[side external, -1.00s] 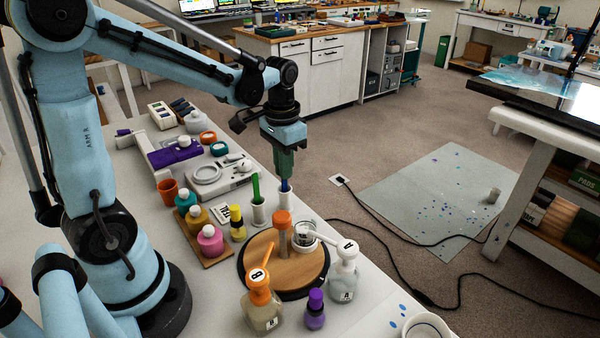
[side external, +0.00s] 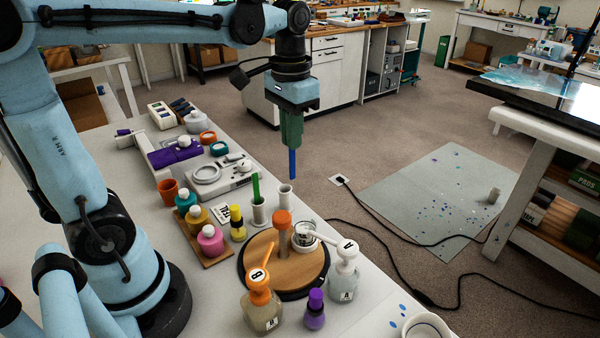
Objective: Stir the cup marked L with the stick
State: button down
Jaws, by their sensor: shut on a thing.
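My gripper (side external: 292,140) points down above the bench and is shut on a blue stick (side external: 292,166). The stick hangs upright, its lower end a little above a white holder (side external: 286,196). A small cup (side external: 304,238) with a pale label stands on the right part of a round wooden turntable (side external: 262,262). Its letter is too small to read, and the nozzle of pump bottle A partly overlaps it. The stick is apart from the cup, above and slightly left of it in the picture.
An orange-topped post (side external: 283,230) stands beside the cup. Pump bottle B (side external: 262,305), pump bottle A (side external: 343,278) and a purple-capped bottle (side external: 315,310) stand in front. A green stick (side external: 256,186) stands in another white holder. Several colored bottles stand at left.

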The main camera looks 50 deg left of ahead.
jog(key=s+d+r, duration=0.2)
jog(key=s+d, duration=0.1)
jog(key=d, duration=0.5)
notch_tip(320, 180, down, 11)
dwell(0.8)
jog(key=shift+s, duration=0.2)
jog(key=shift+d, duration=0.15)
